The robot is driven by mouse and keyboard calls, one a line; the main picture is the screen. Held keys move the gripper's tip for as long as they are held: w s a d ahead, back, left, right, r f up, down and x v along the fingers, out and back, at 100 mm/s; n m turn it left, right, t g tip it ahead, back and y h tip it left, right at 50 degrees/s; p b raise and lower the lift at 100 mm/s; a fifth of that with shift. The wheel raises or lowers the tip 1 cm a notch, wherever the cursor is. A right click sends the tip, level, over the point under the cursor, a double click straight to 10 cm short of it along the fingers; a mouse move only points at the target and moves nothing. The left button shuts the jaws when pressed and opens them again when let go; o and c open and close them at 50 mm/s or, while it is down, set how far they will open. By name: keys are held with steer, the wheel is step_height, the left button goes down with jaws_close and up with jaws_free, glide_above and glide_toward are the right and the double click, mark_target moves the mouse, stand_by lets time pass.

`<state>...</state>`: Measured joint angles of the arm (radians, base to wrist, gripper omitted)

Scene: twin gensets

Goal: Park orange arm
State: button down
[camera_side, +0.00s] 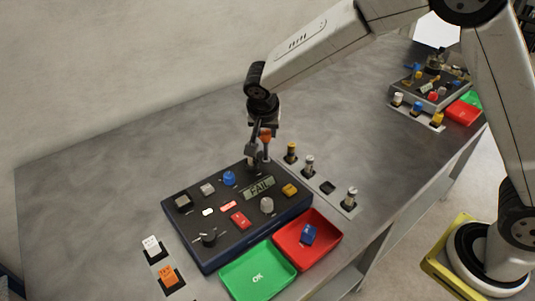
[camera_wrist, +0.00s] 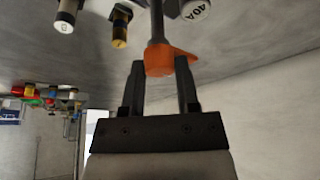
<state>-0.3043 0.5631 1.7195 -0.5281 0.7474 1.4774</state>
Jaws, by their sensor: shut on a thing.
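An orange piece (camera_side: 265,133) on a dark rod is at the back edge of the dark blue console (camera_side: 195,240). In the wrist view the orange piece (camera_wrist: 160,64) has a pointed side to the right, and its dark rod (camera_wrist: 156,22) runs up out of the picture. My gripper (camera_wrist: 160,75) is shut on the orange piece, one finger on each side. In the side view my gripper (camera_side: 259,150) points down just behind the console display, which reads FAIL (camera_side: 259,188). I cannot tell what the rod's far end touches.
A strip of several capped fuses (camera_side: 308,166) stands right of the console, with one empty socket (camera_side: 327,187). A green OK tray (camera_side: 240,283) and a red tray (camera_side: 330,240) holding a blue part (camera_side: 308,235) are in front.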

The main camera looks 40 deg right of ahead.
steer(key=shift+c, duration=1.7)
jaws_free()
steer(key=v, duration=0.7)
steer(key=shift+r, duration=0.4)
steer(key=shift+s, duration=0.1)
steer(key=s+d+f+n+y, duration=0.1)
steer(key=s+d+f+n, duration=0.2)
steer(key=s, duration=0.3)
steer(key=s+d+f+n+y, duration=0.1)
steer(key=s+d+f+n, duration=0.1)
steer(key=s, duration=0.5)
steer(key=s+d+f+n+y, duration=0.1)
steer(key=s+d+f+n, duration=0.2)
steer(key=s+d, duration=0.3)
steer(key=shift+s+d+f+n+g, duration=0.15)
steer(key=shift+s+f+n+g, duration=0.15)
steer(key=shift+n, duration=0.3)
